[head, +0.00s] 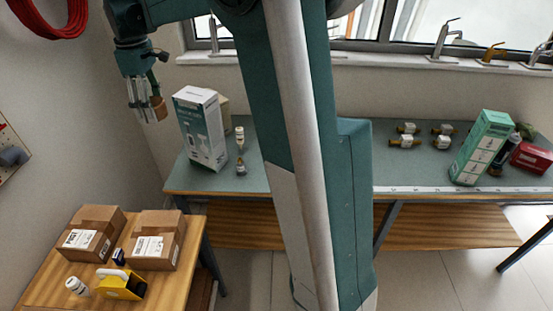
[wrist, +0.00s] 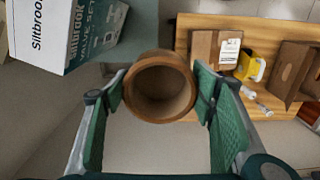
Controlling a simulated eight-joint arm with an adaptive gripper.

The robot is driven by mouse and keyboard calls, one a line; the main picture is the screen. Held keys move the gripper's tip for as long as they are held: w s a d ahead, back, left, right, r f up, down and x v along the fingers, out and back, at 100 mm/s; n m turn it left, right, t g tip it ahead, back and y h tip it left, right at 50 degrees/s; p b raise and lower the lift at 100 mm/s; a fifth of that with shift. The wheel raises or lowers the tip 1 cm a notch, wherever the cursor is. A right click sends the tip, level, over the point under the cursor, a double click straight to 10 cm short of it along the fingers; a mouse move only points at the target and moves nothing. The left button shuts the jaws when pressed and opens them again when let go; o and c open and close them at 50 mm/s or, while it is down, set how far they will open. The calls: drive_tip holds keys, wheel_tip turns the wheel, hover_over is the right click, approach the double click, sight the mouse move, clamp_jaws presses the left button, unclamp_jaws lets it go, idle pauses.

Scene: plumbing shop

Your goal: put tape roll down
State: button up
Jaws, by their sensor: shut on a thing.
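My gripper (head: 149,100) hangs at the upper left of the head view, left of the tall white box and above the level of the bench. It is shut on a brown tape roll (head: 160,108). In the wrist view the tape roll (wrist: 160,87) sits between the two green finger pads of my gripper (wrist: 160,90), its round opening facing the camera. The roll is held in the air, clear of any surface. In the head view the fingers partly cover it.
A white valve-set box (head: 201,130) stands on the grey-green bench (head: 300,185). Brass valves (head: 405,141) and a green box (head: 482,147) stand farther right.

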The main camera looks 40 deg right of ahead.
drive_tip(key=s+d+m, duration=0.2)
drive_tip(key=s+d, duration=0.2)
drive_tip(key=d, duration=1.1)
drive_tip(key=s+d+m+p, duration=0.1)
drive_tip(key=s+d, duration=0.3)
drive_tip(key=d, duration=1.1)
drive_tip(key=s+d+m, duration=0.2)
drive_tip(key=s+d, duration=0.3)
drive_tip(key=d, duration=1)
wheel_tip(320, 180, down, 28)
drive_tip(key=shift+w+a, duration=0.3)
drive_tip(key=shift+f, duration=3.05)
drive_tip(key=shift+f, duration=0.1)
drive_tip(key=shift+f, duration=1.75)
drive_tip(key=shift+f, duration=0.15)
